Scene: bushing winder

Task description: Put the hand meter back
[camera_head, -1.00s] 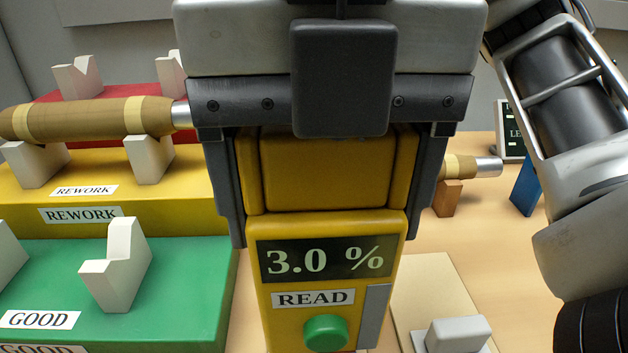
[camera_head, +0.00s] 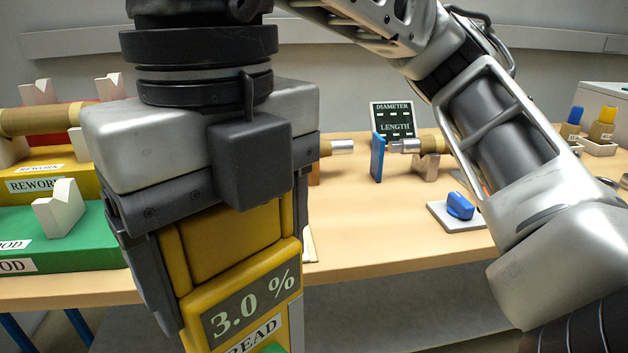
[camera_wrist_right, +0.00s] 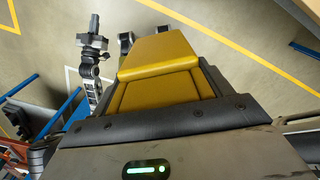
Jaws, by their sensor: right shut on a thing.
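The yellow hand meter (camera_head: 240,305) hangs upright but turned at an angle in the near left of the head view. Its display reads 3.0 % and a READ label shows below, cut off by the frame's lower edge. My right gripper (camera_head: 228,240) is shut on the meter's upper body, one finger on each side. The right wrist view also shows the meter's yellow body (camera_wrist_right: 160,80) between the fingers. The meter is held in front of the table's near edge.
A green GOOD stand (camera_head: 85,240) and yellow REWORK stand (camera_head: 60,180) are at left. A brown winding lies on the REWORK stand. A DIAMETER/LENGTH display (camera_head: 393,120), blue plate (camera_head: 377,157) and pad with blue knob (camera_head: 460,206) stand farther right. Bare table (camera_head: 380,240) lies between.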

